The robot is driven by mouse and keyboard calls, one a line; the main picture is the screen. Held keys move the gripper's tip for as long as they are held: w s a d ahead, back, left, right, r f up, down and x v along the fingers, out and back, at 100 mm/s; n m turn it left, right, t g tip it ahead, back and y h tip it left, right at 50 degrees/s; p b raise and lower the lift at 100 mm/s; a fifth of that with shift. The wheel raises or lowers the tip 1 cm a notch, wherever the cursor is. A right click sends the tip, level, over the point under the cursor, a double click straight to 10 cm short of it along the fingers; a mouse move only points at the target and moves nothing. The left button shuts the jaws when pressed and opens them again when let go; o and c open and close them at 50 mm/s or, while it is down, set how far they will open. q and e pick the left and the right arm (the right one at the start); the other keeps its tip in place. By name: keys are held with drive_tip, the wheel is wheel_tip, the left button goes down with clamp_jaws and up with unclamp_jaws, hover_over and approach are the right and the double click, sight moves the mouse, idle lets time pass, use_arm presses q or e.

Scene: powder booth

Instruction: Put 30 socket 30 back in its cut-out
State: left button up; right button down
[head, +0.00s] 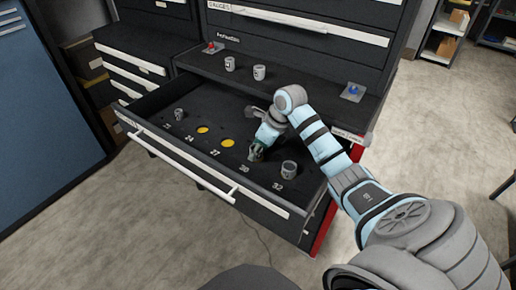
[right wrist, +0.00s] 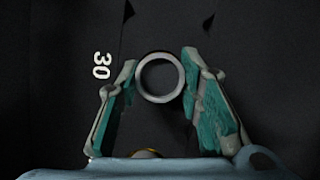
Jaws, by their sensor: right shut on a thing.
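Socket 30 is a short grey ring (right wrist: 137,77) seen end-on in the right wrist view. My right gripper (right wrist: 160,82) is shut on it, a finger on each side. In the head view this gripper (head: 257,150) is low over the open drawer (head: 190,165), by the printed "30". The white "30" label (right wrist: 102,66) also shows left of the fingers in the wrist view. The cut-out for 30 is hidden; I cannot tell whether the socket is above it or in it. My left gripper is not in view.
Yellow-bottomed empty cut-outs show at 24 (head: 203,130) and 27 (head: 227,143). A socket (head: 290,168) stands by the 32 label, and another (head: 179,115) at the drawer's left. Two sockets (head: 229,64) (head: 259,72) stand on the ledge behind.

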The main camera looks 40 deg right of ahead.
drive_tip(key=shift+s+a+f, duration=0.15)
drive_tip(key=shift+s+f, duration=0.2)
drive_tip(key=shift+f, duration=0.15)
idle(0.4)
drive_tip(key=c, duration=1.2)
unclamp_jaws()
drive_tip(key=shift+o, duration=0.7)
drive_tip(key=shift+w+f, duration=0.15)
drive_tip(key=shift+w+d+f, duration=0.1)
drive_tip(key=shift+d, duration=0.15)
drive_tip(key=v, duration=1.2)
drive_tip(key=shift+r, duration=0.3)
drive_tip(key=shift+w+a, duration=0.15)
